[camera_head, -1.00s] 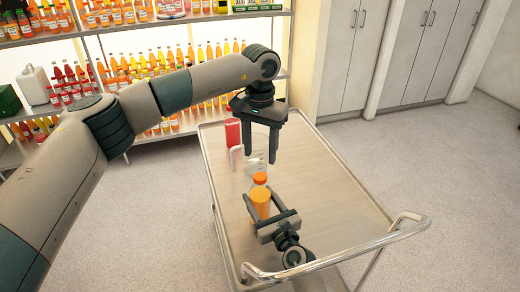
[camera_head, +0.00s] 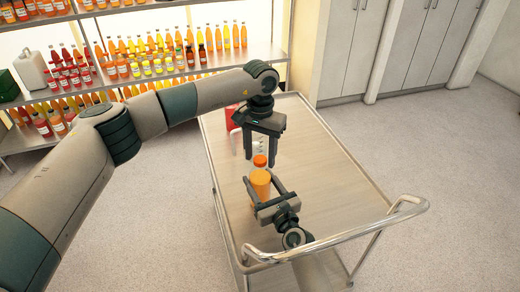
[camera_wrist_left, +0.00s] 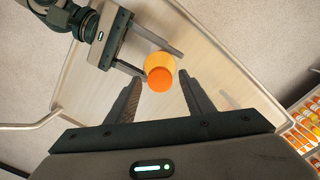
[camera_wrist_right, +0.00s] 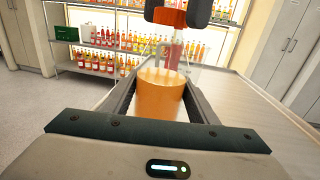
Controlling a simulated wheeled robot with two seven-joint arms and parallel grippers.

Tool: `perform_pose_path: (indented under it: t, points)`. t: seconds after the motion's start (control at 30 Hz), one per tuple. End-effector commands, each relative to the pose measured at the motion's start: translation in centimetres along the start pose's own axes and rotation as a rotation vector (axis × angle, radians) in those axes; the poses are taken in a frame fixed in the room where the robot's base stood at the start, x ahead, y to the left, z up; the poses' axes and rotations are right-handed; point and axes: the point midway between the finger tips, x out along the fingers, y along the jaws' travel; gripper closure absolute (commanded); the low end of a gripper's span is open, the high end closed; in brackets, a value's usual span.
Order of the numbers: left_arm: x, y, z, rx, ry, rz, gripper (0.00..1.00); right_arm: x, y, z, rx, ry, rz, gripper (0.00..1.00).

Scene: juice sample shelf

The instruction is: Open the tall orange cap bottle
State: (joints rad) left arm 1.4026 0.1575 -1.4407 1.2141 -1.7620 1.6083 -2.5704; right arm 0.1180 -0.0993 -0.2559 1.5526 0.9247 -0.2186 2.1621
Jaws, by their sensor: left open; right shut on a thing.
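My right gripper (camera_head: 265,191) is shut around the body, with a finger on each side in the right wrist view (camera_wrist_right: 160,98). My left gripper (camera_head: 261,157) is open, pointing down above the bottle. In the left wrist view its fingers lie on either side of the cap (camera_wrist_left: 160,80), with gaps visible. Exact finger height beside the cap is hard to tell.
The cart top (camera_head: 335,180) is clear to the right. A clear glass vessel (camera_wrist_right: 181,72) and a red item (camera_head: 231,117) stand behind the bottle. The cart's metal handle (camera_head: 380,228) is at the near end. Shelves of juice bottles (camera_head: 190,65) stand at the back left.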

Motion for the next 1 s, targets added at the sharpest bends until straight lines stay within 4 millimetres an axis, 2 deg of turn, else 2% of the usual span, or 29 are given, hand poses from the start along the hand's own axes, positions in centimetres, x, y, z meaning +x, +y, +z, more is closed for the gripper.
perform_pose_path:
  t: [0.2,0.3,0.4,0.77,1.0]
  points:
    - [0.01,0.00,0.00,0.000,0.000,0.000,0.52,-0.01,-0.04,-0.04,-0.001,0.000,-0.001,1.00]
    - [0.00,0.00,0.00,0.000,0.000,0.000,0.76,-0.01,-0.04,-0.04,-0.001,0.001,-0.001,1.00]
    - [-0.01,0.00,0.00,0.000,0.000,0.000,0.96,-0.01,-0.04,-0.04,-0.001,0.001,-0.001,1.00]
    - [-0.03,-0.02,-0.01,-0.037,0.000,-0.001,0.97,-0.02,-0.05,-0.04,-0.001,0.001,-0.001,1.00]
    - [-0.06,-0.05,-0.02,-0.313,0.001,-0.001,0.97,-0.02,-0.05,-0.04,-0.001,0.001,-0.001,1.00]
